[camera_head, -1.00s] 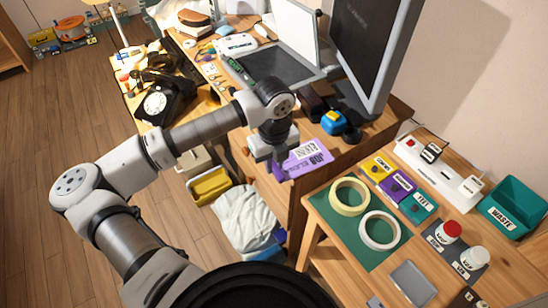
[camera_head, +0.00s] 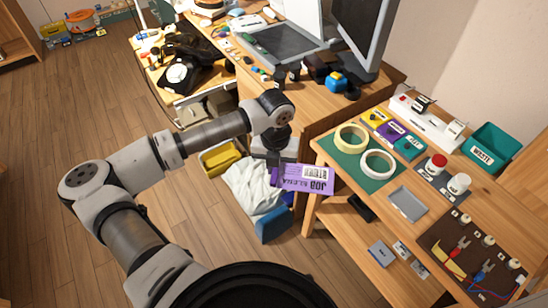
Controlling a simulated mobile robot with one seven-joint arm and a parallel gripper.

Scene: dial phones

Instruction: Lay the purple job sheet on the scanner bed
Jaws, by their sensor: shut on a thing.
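The purple job sheet (camera_head: 303,179), a flat strip with a white printed patch and the word JOB, hangs out in the air near the tool bench's left corner. My gripper (camera_head: 275,170) is shut on its left end; the fingertips are mostly hidden by the gripper's body. The scanner (camera_head: 277,42) is on the desk at the upper middle, with its light lid raised and its dark bed showing. My gripper and the sheet are well in front of and below the scanner in the picture.
A monitor (camera_head: 357,38) stands right of the scanner. The bench at right holds tape rolls (camera_head: 378,163) on a green mat.

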